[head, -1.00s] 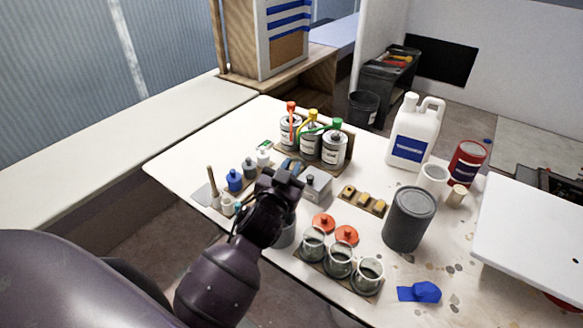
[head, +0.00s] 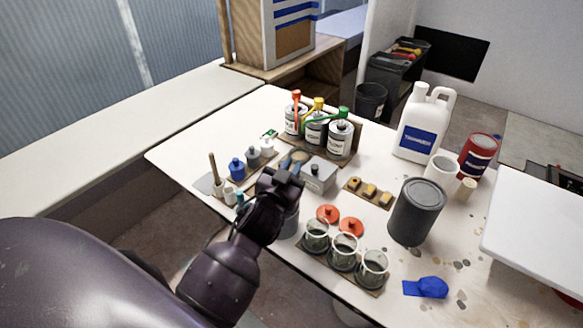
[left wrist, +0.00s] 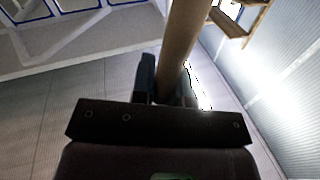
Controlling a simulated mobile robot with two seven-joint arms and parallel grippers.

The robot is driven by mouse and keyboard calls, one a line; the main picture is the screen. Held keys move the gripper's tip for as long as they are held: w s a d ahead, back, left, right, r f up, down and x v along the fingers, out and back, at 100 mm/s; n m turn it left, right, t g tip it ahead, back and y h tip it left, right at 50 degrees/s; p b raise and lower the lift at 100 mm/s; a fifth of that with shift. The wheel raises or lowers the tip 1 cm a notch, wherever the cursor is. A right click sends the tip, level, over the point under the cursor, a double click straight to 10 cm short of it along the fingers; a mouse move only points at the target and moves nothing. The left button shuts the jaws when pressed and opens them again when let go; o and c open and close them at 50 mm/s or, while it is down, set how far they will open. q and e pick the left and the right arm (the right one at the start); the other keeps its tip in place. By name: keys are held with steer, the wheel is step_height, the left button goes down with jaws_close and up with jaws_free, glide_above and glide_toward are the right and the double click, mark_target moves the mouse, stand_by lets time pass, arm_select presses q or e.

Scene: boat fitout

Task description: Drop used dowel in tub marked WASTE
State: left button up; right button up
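My left gripper (head: 281,180) is over the front left part of the table, at the grey tub (head: 289,224). The tub is partly hidden behind my wrist, and no WASTE lettering can be read on it. In the left wrist view, a brown wooden dowel (left wrist: 182,40) stands between the fingers of my left gripper (left wrist: 168,88), which look closed on it. My right gripper is not in view.
Glass jars (head: 343,252) stand right of my wrist, with red lids (head: 350,227) behind them. A grey metal box (head: 318,176) is close beyond the gripper. Small bottles and an upright stick (head: 213,168) stand to the left. A dark grey can (head: 416,212) stands farther right.

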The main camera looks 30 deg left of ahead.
arm_select(q)
steer(key=o, duration=0.5)
steer(key=shift+s+d+f, duration=0.1)
steer(key=shift+s+d, duration=0.2)
steer(key=shift+s, duration=1.5)
steer(key=shift+s+d+f, duration=0.1)
steer(key=shift+s+d, duration=0.25)
steer(key=shift+s, duration=1.4)
steer(key=shift+s+d+f, duration=0.1)
steer(key=shift+s+d, duration=0.2)
steer(key=shift+s, duration=1.5)
steer(key=s+f+g+h, duration=0.1)
steer(key=s+f+g, duration=0.1)
steer(key=s+f, duration=0.2)
steer(key=s+f+g+h, duration=0.1)
steer(key=s+f+g, duration=0.2)
steer(key=f, duration=0.7)
steer(key=s+f+g+h, duration=0.1)
steer(key=s+f+g, duration=0.1)
steer(key=s+f, duration=0.2)
steer(key=shift+s+d+f+m, duration=0.1)
steer(key=shift+s+f+m, duration=0.1)
steer(key=shift+f, duration=0.55)
steer(key=shift+s+d+f+m, duration=0.1)
steer(key=shift+s+f+m, duration=0.1)
steer(key=shift+f, duration=0.5)
